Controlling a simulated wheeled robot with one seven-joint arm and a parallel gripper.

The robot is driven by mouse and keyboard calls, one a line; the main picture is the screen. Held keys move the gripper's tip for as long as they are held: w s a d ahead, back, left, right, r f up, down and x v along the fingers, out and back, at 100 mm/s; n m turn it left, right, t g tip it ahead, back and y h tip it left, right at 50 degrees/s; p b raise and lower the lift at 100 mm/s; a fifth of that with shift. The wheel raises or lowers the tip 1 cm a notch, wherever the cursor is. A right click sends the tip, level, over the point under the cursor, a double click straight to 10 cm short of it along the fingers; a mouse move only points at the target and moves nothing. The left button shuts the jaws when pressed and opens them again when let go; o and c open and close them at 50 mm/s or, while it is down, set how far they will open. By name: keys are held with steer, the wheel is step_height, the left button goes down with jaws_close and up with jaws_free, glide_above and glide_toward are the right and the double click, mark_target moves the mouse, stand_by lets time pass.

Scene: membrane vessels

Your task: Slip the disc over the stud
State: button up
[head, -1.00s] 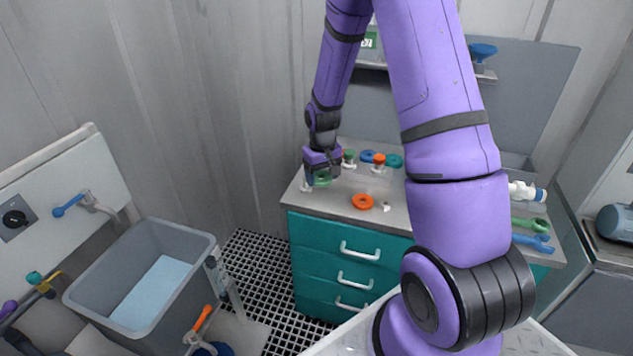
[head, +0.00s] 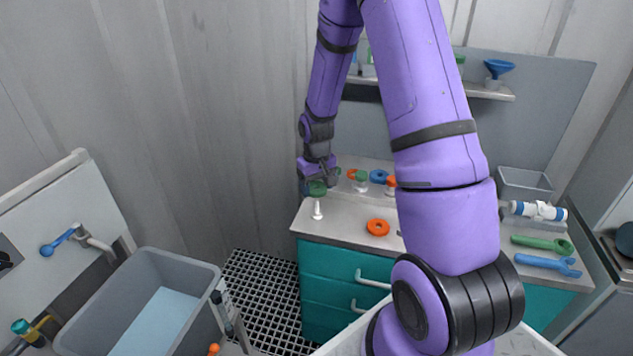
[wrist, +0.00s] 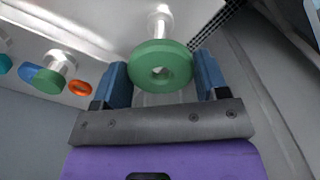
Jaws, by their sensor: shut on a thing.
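My gripper (wrist: 162,80) is shut on a green disc (wrist: 148,51), a ring with a central hole, with a blue finger on each side. In the head view my gripper (head: 316,182) and the green disc (head: 317,189) are above the counter's left end. A white stud (head: 317,210) stands upright there, just below the disc in the picture. In the wrist view the stud (wrist: 160,22) shows past the disc's far rim, apart from the hole. The disc hides part of the stud there.
An orange ring (head: 378,227) lies on the counter right of the stud. A grey basin (head: 190,262) is at lower left. The counter's front edge is close to the stud.

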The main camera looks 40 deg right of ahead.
mark_target(317, 201)
steer(key=shift+f, duration=3.9)
steer(key=shift+f, duration=0.25)
steer(key=o, duration=1)
steer(key=shift+o, duration=0.2)
step_height(317, 201, up, 11)
steer(key=shift+f, duration=0.1)
